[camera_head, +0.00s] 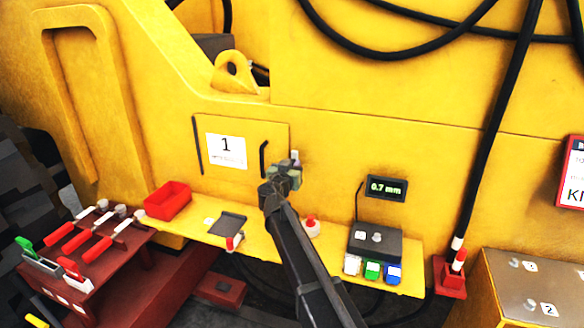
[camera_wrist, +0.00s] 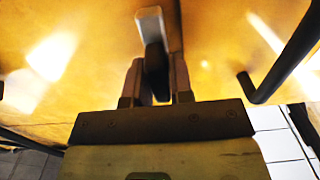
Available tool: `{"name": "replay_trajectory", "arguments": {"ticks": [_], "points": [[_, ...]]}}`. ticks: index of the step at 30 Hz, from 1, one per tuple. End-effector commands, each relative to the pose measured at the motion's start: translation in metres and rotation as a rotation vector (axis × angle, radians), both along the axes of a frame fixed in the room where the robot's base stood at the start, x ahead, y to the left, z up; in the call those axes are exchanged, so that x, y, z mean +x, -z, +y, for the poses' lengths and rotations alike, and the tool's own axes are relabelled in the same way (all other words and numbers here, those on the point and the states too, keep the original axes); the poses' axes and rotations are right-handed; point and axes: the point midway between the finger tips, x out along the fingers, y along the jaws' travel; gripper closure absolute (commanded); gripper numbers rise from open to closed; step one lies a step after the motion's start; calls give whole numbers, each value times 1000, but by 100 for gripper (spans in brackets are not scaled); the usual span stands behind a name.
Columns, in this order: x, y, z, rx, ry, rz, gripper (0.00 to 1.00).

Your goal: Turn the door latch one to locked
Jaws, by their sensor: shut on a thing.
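A yellow door panel marked 1 (camera_head: 225,150) is set flush and looks shut in the machine's yellow side, with a black handle (camera_head: 263,158) at its right edge. A small grey latch (camera_head: 295,155) sits just right of that edge, mostly hidden by my gripper (camera_head: 283,176). In the wrist view the latch shows as a pale bar (camera_wrist: 150,22) with a dark part between the fingers of my gripper (camera_wrist: 157,85). My fingers are closed on that part. The bar points up, slightly tilted, in the wrist view. I cannot tell which latch position is locked.
The black door handle (camera_wrist: 282,65) is close beside my gripper in the wrist view. Below the door a yellow shelf (camera_head: 270,236) holds a red bin (camera_head: 168,200) and a grey box (camera_head: 375,243). A gauge reading 0.7 mm (camera_head: 385,188) is to the right.

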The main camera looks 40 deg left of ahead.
Motion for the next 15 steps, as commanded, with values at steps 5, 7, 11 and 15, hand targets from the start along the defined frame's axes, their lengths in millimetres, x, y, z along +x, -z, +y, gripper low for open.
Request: {"name": "replay_trajectory", "arguments": {"ticks": [5, 7, 11, 15], "points": [[0, 0, 0, -17, 0, -6, 100], [0, 0, 0, -35, 0, -13, 100], [0, 0, 0, -86, 1, -32, 100], [0, 0, 1, -173, 2, -65, 100]]}}
